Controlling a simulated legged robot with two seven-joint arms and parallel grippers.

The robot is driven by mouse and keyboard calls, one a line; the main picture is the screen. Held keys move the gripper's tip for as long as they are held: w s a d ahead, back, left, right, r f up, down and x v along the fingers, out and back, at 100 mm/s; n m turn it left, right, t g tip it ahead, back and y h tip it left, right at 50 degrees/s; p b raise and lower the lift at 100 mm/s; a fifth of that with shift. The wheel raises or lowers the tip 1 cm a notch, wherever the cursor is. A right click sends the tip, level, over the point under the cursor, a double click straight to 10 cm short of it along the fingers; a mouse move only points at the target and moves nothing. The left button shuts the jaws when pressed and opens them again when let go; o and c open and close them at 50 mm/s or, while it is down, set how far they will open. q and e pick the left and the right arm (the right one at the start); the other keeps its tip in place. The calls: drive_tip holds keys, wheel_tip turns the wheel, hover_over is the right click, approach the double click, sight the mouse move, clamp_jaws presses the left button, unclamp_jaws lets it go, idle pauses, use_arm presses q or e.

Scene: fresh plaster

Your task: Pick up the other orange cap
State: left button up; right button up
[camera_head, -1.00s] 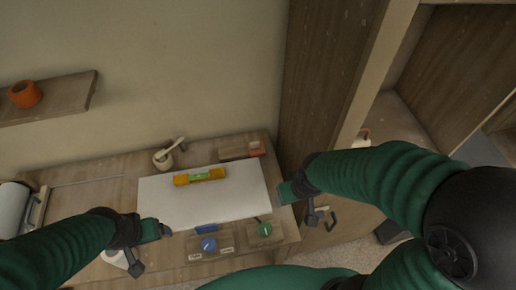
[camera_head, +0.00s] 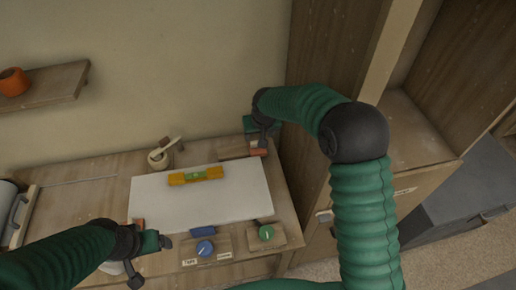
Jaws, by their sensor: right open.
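A small orange-red piece (camera_head: 258,153), which looks like an orange cap, lies at the back right of the bench, by a wooden block. My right gripper (camera_head: 260,136) is open just above and behind it and partly covers the block; I cannot tell whether it touches the piece. Another small orange piece (camera_head: 138,224) shows at the left edge of the white board, beside my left gripper (camera_head: 158,243). The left gripper is low at the front left, and its jaw gap is not clear.
A yellow-orange level (camera_head: 183,179) with a green vial lies on the white board (camera_head: 230,200). A mortar-like bowl (camera_head: 160,159) stands behind it. A blue knob (camera_head: 205,247) and a green knob (camera_head: 266,232) are at the front. An orange pot (camera_head: 13,82) sits on the shelf (camera_head: 60,85).

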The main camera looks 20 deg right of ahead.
hover_over(256, 143)
drive_tip(key=s, duration=0.2)
wheel_tip(256, 143, down, 5)
drive_tip(key=shift+s+f, duration=0.15)
drive_tip(key=p+x, duration=0.2)
drive_tip(key=x, duration=0.2)
drive_tip(key=shift+s+a+f, duration=0.1)
drive_tip(key=shift+f, duration=0.1)
drive_tip(key=shift+w+f, duration=0.3)
drive_tip(key=shift+f, duration=0.1)
drive_tip(key=shift+s+r, duration=0.1)
drive_tip(key=c, duration=0.7)
use_arm(q)
drive_tip(key=shift+w+r, duration=0.25)
drive_tip(key=shift+r, duration=0.65)
use_arm(e)
clamp_jaws()
